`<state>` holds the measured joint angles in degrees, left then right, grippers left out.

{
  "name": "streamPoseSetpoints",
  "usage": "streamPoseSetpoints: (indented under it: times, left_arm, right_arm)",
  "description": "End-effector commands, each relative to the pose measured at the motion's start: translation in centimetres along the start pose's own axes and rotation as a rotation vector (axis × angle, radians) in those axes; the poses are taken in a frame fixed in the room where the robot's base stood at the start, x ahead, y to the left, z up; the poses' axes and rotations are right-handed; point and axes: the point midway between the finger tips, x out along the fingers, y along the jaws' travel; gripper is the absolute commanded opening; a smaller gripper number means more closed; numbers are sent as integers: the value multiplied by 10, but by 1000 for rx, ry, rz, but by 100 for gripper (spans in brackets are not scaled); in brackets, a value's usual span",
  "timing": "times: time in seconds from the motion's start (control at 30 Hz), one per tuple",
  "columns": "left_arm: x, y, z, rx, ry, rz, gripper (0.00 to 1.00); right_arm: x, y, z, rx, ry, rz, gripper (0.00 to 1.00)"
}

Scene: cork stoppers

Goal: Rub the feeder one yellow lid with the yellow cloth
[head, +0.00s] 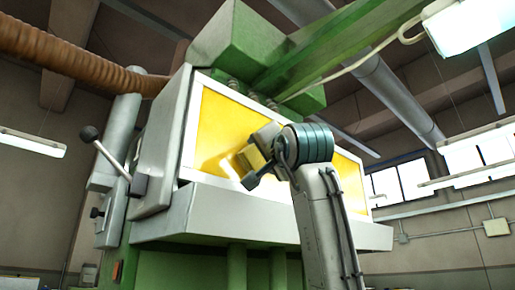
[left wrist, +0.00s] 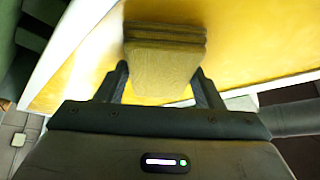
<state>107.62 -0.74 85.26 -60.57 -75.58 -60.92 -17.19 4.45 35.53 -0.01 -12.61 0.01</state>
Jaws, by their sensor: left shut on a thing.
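The yellow lid (head: 220,115) is a broad glossy panel in a white frame on the front of a green machine. It also fills much of the left wrist view (left wrist: 245,50). The yellow cloth (head: 250,158) is a folded, layered pad. My left gripper (head: 262,165) is shut on the cloth and holds it in front of the lid, at or very close to its surface. In the left wrist view the cloth (left wrist: 165,62) sits between the two fingers. Whether it touches the lid I cannot tell. My arm hides part of the lid's right half. My right gripper is not in view.
A grey ledge (head: 230,215) juts out below the lid. A lever with a dark ball knob (head: 89,133) sticks out at the machine's left side. A brown ribbed hose (head: 75,60) and a green beam (head: 345,50) are above. Open room lies to the right.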

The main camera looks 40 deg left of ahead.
Motion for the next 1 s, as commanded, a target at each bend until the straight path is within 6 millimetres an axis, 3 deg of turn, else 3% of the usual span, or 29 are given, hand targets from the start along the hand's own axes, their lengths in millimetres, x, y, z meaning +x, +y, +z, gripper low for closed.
streamPoseSetpoints:
  times: [1.0]
  left_arm:
    - [24,45,-41,2,-1,1,43]
  right_arm:
    - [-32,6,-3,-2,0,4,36]
